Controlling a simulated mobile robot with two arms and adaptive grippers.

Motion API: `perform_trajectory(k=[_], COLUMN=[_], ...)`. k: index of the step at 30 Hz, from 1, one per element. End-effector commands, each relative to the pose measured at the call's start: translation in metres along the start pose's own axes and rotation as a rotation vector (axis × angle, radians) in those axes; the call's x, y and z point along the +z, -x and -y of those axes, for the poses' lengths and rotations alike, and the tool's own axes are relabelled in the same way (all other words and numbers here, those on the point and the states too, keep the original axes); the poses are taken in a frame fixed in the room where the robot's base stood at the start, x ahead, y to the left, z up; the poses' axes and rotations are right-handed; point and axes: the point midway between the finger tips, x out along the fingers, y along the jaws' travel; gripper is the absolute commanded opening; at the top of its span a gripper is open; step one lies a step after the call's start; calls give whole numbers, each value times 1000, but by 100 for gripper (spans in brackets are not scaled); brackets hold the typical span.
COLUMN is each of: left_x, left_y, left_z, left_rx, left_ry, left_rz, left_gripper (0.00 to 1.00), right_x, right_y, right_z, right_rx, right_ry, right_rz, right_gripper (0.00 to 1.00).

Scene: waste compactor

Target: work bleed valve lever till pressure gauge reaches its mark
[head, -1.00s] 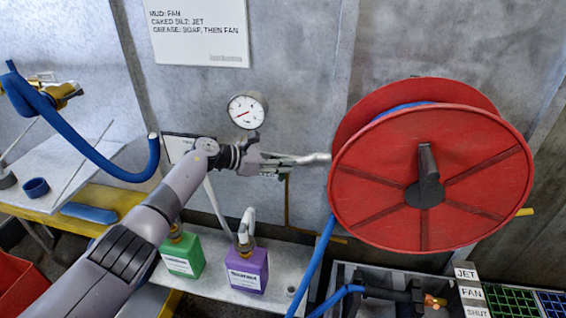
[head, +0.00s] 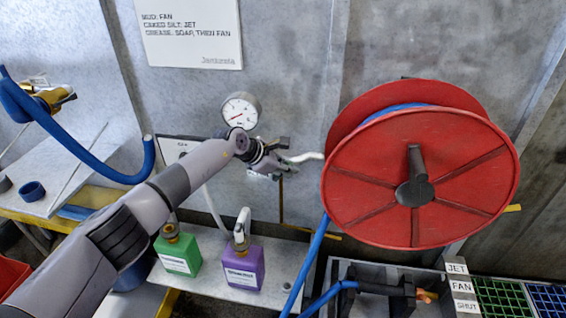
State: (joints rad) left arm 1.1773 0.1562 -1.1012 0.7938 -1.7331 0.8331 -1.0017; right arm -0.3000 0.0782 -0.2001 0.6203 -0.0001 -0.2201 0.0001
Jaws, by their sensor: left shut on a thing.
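The round white pressure gauge (head: 241,111) is on the grey wall, with a red needle pointing to the lower left; its mark is too small to make out. Below and right of it, my left gripper (head: 277,164) is shut on the bleed valve lever (head: 306,157). The lever's pale, curved end sticks out to the right of the fingers, close to the red reel. The fingers and wrist hide the rest of the lever and the valve body. My right gripper is out of view.
A large red hose reel (head: 420,180) stands just right of the gripper. A green bottle (head: 178,252) and a purple bottle (head: 243,267) stand on the shelf below. A blue hose (head: 90,150) hangs at the left. A sign (head: 190,32) is above.

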Motion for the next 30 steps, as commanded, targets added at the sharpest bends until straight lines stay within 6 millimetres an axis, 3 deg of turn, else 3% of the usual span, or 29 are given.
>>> perform_trajectory(k=[10, 11, 15, 25, 30], left_x=[0, 0, 0, 0, 0], left_y=[-1, -1, -1, 1, 16], left_z=[0, 0, 0, 0, -1], left_rx=[5, 4, 4, 4, 7], left_ry=[-11, -11, -10, -10, -12], left_rz=[-15, -15, -15, -14, -13], left_gripper=[0, 14, 23, 23, 23], right_x=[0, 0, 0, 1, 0], right_y=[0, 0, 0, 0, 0], right_z=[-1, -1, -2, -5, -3], right_rx=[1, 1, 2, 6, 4], right_ry=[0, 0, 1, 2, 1], right_rz=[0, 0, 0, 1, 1], right_gripper=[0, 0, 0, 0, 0])
